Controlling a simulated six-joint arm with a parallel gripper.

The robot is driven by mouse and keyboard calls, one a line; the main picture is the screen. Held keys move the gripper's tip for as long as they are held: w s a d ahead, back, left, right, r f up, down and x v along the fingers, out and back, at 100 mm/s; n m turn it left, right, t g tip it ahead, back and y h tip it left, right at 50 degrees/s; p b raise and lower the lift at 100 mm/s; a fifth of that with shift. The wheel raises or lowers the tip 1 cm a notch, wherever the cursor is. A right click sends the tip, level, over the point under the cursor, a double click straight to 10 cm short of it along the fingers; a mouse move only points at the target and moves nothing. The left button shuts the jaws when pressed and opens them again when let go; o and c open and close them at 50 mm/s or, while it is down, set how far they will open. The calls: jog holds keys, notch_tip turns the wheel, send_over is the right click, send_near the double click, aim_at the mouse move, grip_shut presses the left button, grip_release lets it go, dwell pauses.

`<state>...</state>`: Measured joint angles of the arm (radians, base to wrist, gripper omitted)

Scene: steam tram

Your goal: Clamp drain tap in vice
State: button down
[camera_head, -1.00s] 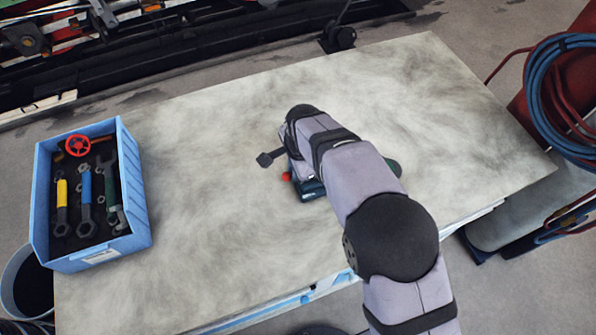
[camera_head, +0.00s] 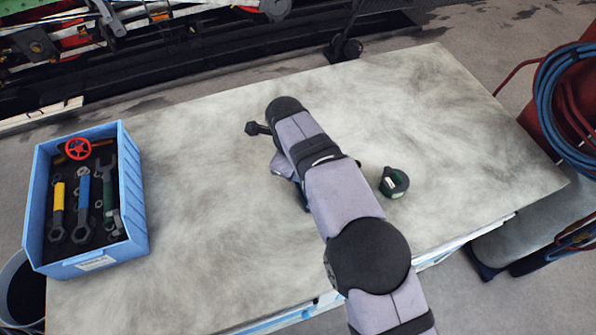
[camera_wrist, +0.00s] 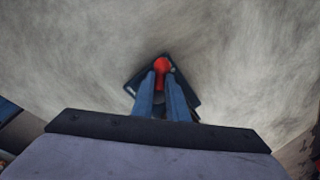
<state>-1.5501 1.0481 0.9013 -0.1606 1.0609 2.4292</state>
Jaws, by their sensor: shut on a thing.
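In the wrist view, my gripper (camera_wrist: 161,78) has its two blue fingers closed on a small red-ended part (camera_wrist: 162,63). A dark, flat-edged body (camera_wrist: 187,90) shows around and beneath the fingers, over the bench top. I cannot tell whether the red part belongs to the drain tap or to the vice. In the head view my arm hides most of this spot. Only a bit of blue (camera_head: 283,165) shows beside the wrist. A red handwheel (camera_head: 77,149) lies in the blue box (camera_head: 140,205) at the left. I cannot tell whether it belongs to a tap.
The box also holds a yellow-handled tool (camera_head: 58,205), a blue-handled tool (camera_head: 83,195) and a green-handled spanner (camera_head: 108,190). A green and black round object (camera_head: 394,182) lies right of my arm. The pale bench top (camera_head: 200,230) is otherwise largely clear.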

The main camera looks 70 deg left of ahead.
jog(key=shift+s+a+m, duration=0.1)
jog(key=shift+a+m, duration=0.05)
jog(key=shift+m, duration=0.25)
jog(key=c, duration=1.7)
grip_release()
jog(key=shift+c, duration=0.2)
notch_tip(320, 180, up, 7)
jog(key=s+b, duration=0.1)
jog(key=b, duration=0.1)
jog(key=shift+d, duration=0.45)
jog(key=shift+r, duration=0.1)
